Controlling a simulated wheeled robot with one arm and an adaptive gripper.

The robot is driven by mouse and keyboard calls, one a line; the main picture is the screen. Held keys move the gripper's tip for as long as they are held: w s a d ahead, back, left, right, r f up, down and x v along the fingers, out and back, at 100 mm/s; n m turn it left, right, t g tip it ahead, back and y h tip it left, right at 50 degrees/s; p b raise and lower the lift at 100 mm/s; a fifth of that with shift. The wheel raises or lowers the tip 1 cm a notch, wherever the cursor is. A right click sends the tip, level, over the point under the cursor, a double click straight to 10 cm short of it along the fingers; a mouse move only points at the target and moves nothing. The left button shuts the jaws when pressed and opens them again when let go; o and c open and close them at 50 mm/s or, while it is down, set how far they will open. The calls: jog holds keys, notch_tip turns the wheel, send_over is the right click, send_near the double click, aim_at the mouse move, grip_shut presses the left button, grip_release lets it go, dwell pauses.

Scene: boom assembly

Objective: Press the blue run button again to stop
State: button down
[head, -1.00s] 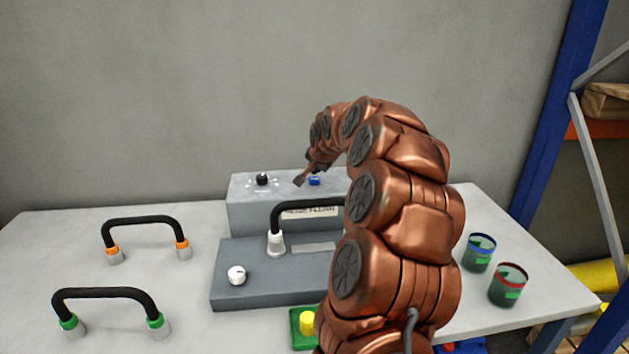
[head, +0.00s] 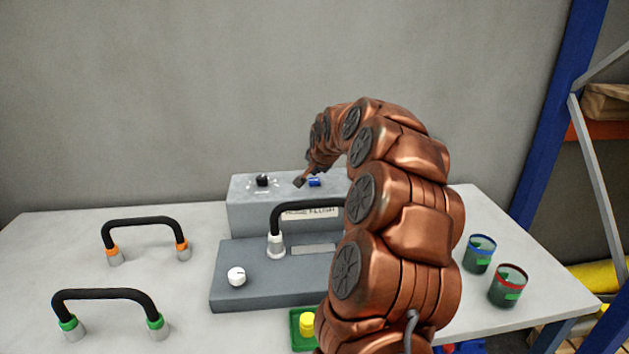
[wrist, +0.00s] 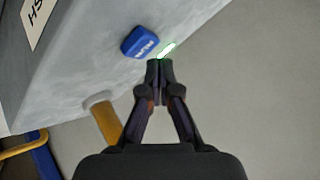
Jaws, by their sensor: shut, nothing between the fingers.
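The blue run button (head: 314,182) is on the upper face of the grey machine box (head: 240,212), behind the black hose. In the wrist view the blue button (wrist: 140,42) has pale lettering and lies just above and left of my fingertips. My gripper (wrist: 160,66) is shut and empty, its tips together. In the head view my gripper (head: 299,182) is just left of the button. I cannot tell whether it touches the box. A glowing green-white light (wrist: 166,50) shows right beside the tips.
A black knob (head: 262,180) is left on the box. Two black handles (head: 145,222) (head: 105,293) stand at left. Two cups (head: 479,253) (head: 508,286) stand at right.

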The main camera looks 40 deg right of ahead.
aim_at(315, 180)
jog(key=shift+f+b, duration=0.95)
jog(key=shift+b, duration=0.25)
dwell(0.9)
dwell(0.3)
jog(key=shift+r, duration=0.95)
jog(key=shift+r, duration=0.1)
jog(key=shift+r+p, duration=0.3)
jog(key=shift+r, duration=2.1)
